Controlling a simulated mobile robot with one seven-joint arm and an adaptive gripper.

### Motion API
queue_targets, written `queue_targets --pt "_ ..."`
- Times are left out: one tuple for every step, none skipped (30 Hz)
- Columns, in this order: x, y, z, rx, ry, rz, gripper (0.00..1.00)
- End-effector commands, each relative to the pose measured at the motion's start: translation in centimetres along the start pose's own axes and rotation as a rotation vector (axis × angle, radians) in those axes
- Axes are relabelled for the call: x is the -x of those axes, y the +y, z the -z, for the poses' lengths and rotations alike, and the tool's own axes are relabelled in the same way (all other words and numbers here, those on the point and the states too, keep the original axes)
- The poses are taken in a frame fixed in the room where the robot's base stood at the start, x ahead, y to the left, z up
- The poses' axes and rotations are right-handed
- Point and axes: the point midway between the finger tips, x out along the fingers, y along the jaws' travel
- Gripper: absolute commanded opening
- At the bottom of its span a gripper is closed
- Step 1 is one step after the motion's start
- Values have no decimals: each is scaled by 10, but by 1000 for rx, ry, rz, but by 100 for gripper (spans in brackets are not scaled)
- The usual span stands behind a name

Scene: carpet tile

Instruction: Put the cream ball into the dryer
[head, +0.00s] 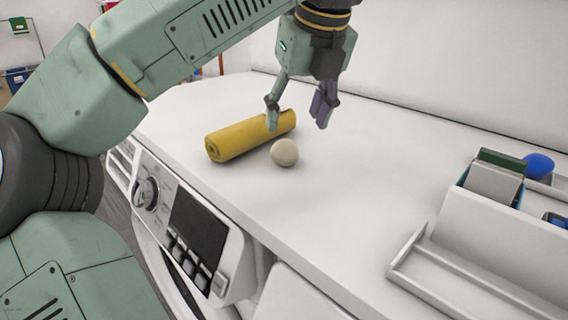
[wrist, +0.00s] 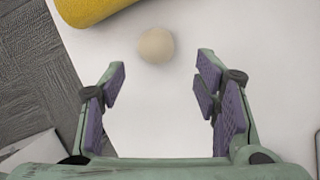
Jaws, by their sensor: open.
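The cream ball (head: 284,152) lies on the white countertop (head: 330,190), close to the front side of a yellow roll. It also shows in the wrist view (wrist: 156,45), ahead of and between the fingers. My gripper (head: 298,118) is open and empty above the counter, over the ball and roll area. In the wrist view my gripper's (wrist: 160,85) purple pads stand wide apart and do not touch the ball. The dryer is probably the white machine (head: 232,262) under the counter, with a knob and dark display; its opening is mostly hidden.
The yellow roll (head: 235,138) lies right beside the ball, also at the top of the wrist view (wrist: 88,8). A white rack (head: 500,240) with boxes and a blue ball (head: 538,165) stands at the right. The counter between is clear.

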Motion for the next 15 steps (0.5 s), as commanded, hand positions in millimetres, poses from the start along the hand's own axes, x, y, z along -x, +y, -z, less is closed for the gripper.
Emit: queue_targets --pt "-16 0 3 1 1 0 56" --pt "-20 0 2 0 1 0 56" --pt "-26 0 2 -1 1 -1 56" --pt "-28 0 2 -1 0 0 56" --pt "-30 0 1 -1 0 0 56" --pt "-32 0 1 -1 0 1 56" --pt "-34 1 0 -1 -1 1 56" --pt "-36 2 0 -1 -1 -1 56" --pt "-40 3 -1 0 0 -1 56" --pt "-45 5 -1 0 0 -2 56" --pt "-49 6 -2 0 0 -2 56" --pt "-56 7 -2 -1 0 -3 56" --pt "-60 8 -2 0 0 -2 56" --pt "-64 7 -2 -3 1 1 56" --pt "-70 6 -2 -4 3 2 56"
